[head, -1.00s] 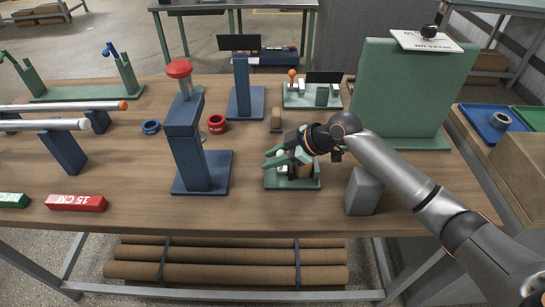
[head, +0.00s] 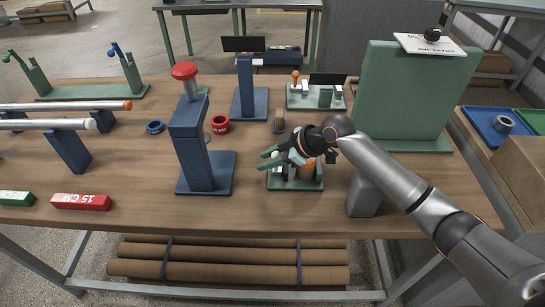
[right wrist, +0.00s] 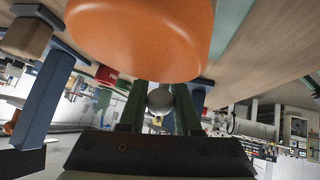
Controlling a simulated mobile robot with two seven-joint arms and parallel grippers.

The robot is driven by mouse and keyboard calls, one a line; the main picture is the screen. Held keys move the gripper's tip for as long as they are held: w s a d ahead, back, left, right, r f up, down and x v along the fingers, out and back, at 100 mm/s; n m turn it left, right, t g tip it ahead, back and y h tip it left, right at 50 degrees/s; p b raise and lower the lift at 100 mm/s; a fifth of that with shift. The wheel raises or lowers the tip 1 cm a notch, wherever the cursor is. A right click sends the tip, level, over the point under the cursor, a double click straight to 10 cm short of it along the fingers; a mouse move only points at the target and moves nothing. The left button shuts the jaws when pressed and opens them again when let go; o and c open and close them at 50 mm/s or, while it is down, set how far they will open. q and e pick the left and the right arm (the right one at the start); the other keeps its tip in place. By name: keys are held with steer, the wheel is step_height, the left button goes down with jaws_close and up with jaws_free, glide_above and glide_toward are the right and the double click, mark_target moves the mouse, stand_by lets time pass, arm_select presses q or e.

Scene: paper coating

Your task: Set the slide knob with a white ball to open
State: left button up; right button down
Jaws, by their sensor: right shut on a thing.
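The slide device has a green base (head: 296,186) and stands near the front of the table, right of the tall blue press stand. A fat orange part (head: 308,168) rises from it beside my gripper and looms large in the right wrist view (right wrist: 145,35). My right gripper (head: 266,159) reaches over the device with its green fingers pointing left. In the right wrist view the pale ball knob (right wrist: 160,98) sits between the two fingers (right wrist: 160,107), and they are shut on it. In the head view the ball is mostly hidden by the fingers. My left gripper is out of view.
A grey block (head: 364,192) stands right of the device, under my right forearm. The blue press stand (head: 195,150) is to the left. A second green device (head: 316,98) with an orange ball and a big green board (head: 405,95) are behind.

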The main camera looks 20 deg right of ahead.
steer(key=c, duration=0.6)
jaws_free()
steer(key=v, duration=1.2)
steer(key=shift+s+d+r, duration=0.15)
